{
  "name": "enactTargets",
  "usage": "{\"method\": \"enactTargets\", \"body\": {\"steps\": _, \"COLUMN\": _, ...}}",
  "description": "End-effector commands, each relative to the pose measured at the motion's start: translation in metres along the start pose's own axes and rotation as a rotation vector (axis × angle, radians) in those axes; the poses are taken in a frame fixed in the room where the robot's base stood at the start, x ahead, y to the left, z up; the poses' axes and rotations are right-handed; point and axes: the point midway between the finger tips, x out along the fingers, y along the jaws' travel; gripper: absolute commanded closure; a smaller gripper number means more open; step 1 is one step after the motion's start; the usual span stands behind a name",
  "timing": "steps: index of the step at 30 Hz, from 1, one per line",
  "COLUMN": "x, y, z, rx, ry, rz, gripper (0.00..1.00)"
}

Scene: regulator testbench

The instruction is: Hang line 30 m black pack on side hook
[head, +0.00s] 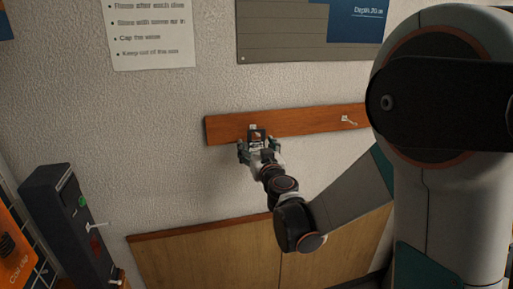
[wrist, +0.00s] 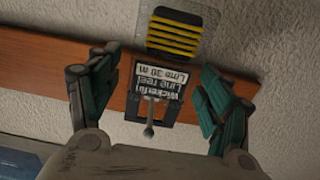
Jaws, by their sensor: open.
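The line 30 m pack (wrist: 160,85) shows between my fingers in the wrist view. It has a black card with a white label that reads upside down there, and a clear part with yellow and black line. It lies in front of the wooden board. A metal hook (wrist: 150,130) sticks out at the black card's end and appears to pass through it. My gripper (wrist: 158,95) is open, with a green finger on each side of the pack and visible gaps. In the head view my gripper (head: 258,148) is at the board's left part and mostly hides the pack.
The wooden board (head: 300,122) runs along the textured wall. Another hook (head: 346,120) shows at its right, with no pack on it. A dark box (head: 70,220) stands at lower left. A paper notice (head: 148,30) and a grey panel (head: 285,35) are above.

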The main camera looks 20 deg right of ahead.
Motion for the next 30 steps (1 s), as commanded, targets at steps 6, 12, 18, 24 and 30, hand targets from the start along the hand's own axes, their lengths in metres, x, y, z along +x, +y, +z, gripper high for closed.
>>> {"method": "enactTargets", "body": {"steps": 6, "x": -0.025, "y": 0.000, "z": 0.000, "rx": 0.000, "ry": 0.000, "rz": 0.000, "gripper": 0.28}}
{"method": "enactTargets", "body": {"steps": 12, "x": -0.067, "y": 0.000, "z": 0.000, "rx": 0.000, "ry": 0.000, "rz": 0.000, "gripper": 0.28}}
{"method": "enactTargets", "body": {"steps": 18, "x": -0.101, "y": 0.000, "z": 0.000, "rx": 0.000, "ry": 0.000, "rz": 0.000, "gripper": 0.28}}
{"method": "enactTargets", "body": {"steps": 24, "x": -0.117, "y": -0.001, "z": -0.001, "rx": 0.000, "ry": 0.000, "rz": -0.003, "gripper": 0.28}}
{"method": "enactTargets", "body": {"steps": 30, "x": -0.131, "y": -0.022, "z": -0.017, "rx": -0.003, "ry": -0.010, "rz": -0.092, "gripper": 0.28}}
